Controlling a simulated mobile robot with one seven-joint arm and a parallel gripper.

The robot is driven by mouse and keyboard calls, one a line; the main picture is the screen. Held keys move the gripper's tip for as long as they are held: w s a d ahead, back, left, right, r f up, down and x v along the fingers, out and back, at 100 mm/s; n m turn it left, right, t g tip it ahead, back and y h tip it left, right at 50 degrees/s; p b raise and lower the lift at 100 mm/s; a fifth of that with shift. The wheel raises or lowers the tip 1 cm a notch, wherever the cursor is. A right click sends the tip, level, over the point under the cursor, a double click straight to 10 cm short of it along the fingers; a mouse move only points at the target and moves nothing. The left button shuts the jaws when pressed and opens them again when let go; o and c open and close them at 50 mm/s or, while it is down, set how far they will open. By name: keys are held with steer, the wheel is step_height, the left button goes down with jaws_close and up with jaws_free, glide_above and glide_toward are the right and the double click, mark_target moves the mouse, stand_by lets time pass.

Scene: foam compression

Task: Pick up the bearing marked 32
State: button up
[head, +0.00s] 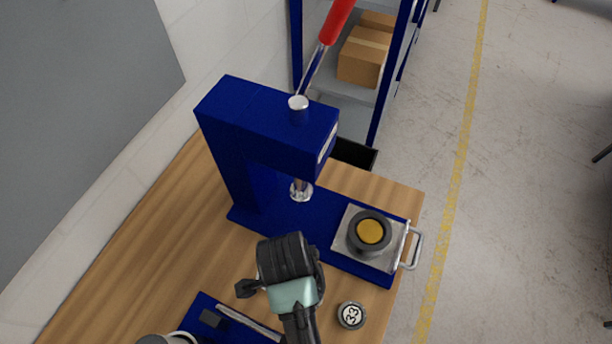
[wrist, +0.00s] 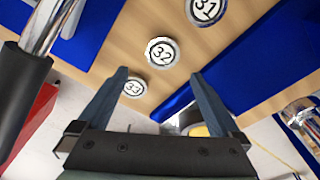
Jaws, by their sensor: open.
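The bearing marked 32 (wrist: 162,53) is a small round disc with a white face and dark rim, lying on the wooden table in the wrist view. My gripper (wrist: 158,75) is open and empty, and its two fingers stand on either side of the view below this bearing. The bearing marked 31 (wrist: 205,9) lies above and right of it, cut by the top edge. The bearing marked 33 (wrist: 134,87) lies below and left, near the left finger, and also shows in the head view (head: 351,315). In the head view my arm hides the bearings 31 and 32.
A blue press (head: 265,125) with a red-tipped lever stands on the wooden table (head: 150,255). A metal plate with a handle (head: 352,256) holds a dark ring with a yellow centre (head: 370,231). A blue fixture (head: 208,306) lies at the front. Shelving with boxes (head: 362,60) stands behind.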

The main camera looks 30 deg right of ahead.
steer(key=shift+w+d+f+p, duration=0.15)
steer(key=shift+f+p, duration=0.1)
steer(key=shift+f, duration=1.15)
steer(key=shift+s+d+f+p, duration=0.1)
steer(key=shift+f+p, duration=0.2)
steer(key=shift+f, duration=1.1)
steer(key=shift+w+d+f+p, duration=0.15)
steer(key=shift+f+p, duration=0.1)
steer(key=shift+f, duration=1.15)
steer(key=shift+s, duration=0.1)
steer(key=c, duration=1.5)
steer(key=shift+r, duration=0.15)
